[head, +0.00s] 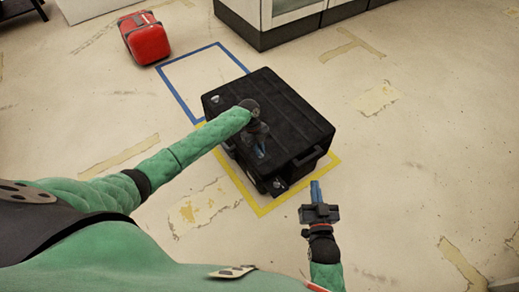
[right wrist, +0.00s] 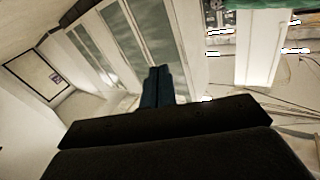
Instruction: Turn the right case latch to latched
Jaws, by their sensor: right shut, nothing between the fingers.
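A black case (head: 290,107) lies on the floor in the head view, with a handle (head: 308,156) on its near right side. A small metallic fitting (head: 278,184), perhaps a latch, shows low at its near corner. Its setting is too small to tell. My left gripper (head: 260,150) is over the case's near left part and hides some of it; its finger opening is unclear. My right gripper (head: 316,190) is apart from the case, just off its near right corner, with blue fingers shut and empty. The right wrist view shows those shut fingers (right wrist: 157,86) but no case.
A yellow taped outline (head: 262,212) surrounds the case's base, and a blue taped outline (head: 180,97) lies behind it. A red case (head: 146,38) stands at the back left. A white cabinet (head: 285,12) stands at the back. Floor to the right is clear.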

